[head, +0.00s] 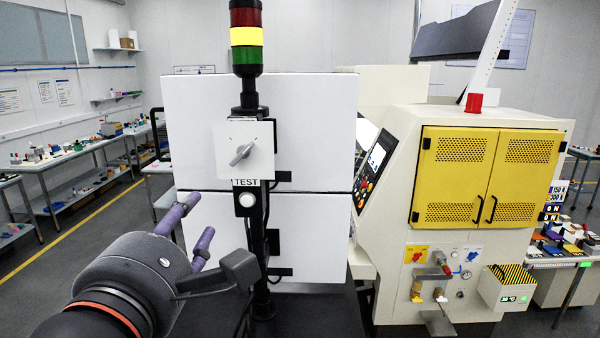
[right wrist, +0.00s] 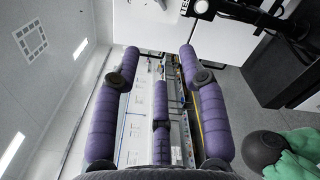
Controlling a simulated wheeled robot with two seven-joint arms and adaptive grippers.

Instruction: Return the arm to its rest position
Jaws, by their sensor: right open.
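My right gripper (head: 198,218) is in the lower left of the head view, with dark grey body and purple fingers. It is open and empty, in front of and to the left of the post with the TEST button (head: 246,200). The right wrist view shows its three purple fingers (right wrist: 160,62) spread apart with nothing between them. My left gripper does not show in either view.
A signal tower (head: 246,36) and rotary knob (head: 241,153) stand on the black post before white panels (head: 310,225). A machine with yellow doors (head: 487,177) is at right. Benches with small items (head: 75,150) line the left wall. Floor shows at left.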

